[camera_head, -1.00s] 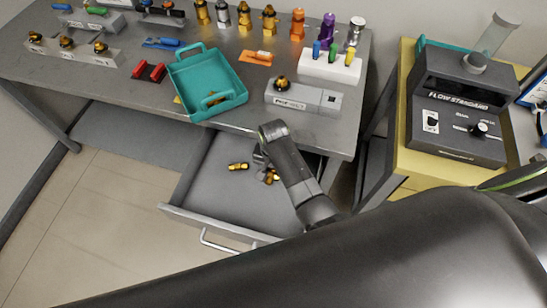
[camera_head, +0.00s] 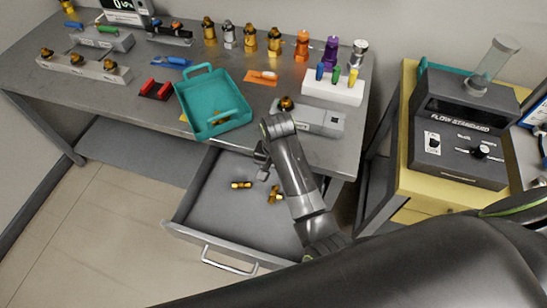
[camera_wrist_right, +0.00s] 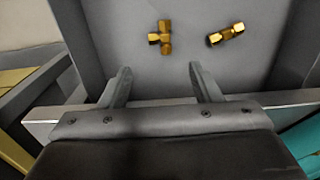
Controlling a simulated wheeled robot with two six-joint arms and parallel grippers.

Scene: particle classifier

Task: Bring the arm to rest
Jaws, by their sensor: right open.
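My right arm reaches over the open drawer (camera_head: 205,237) under the workbench. Its gripper (camera_head: 264,165) is partly hidden by the arm in the head view. In the right wrist view the gripper (camera_wrist_right: 159,70) is open, with nothing between its two fingers. Two brass fittings lie on the drawer floor: a straight one (camera_head: 241,185) and a branched one (camera_head: 275,194). In the right wrist view the branched fitting (camera_wrist_right: 160,38) and the straight fitting (camera_wrist_right: 227,34) lie beyond the fingertips, apart from them. My left gripper is not in view.
The workbench (camera_head: 130,100) holds a teal tray (camera_head: 212,115), a grey fixture (camera_head: 322,119), a white block (camera_head: 330,92) with coloured pieces and several fittings along the back. A flow standard device (camera_head: 460,135) stands on a yellow cabinet to the right. Floor left of the drawer is clear.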

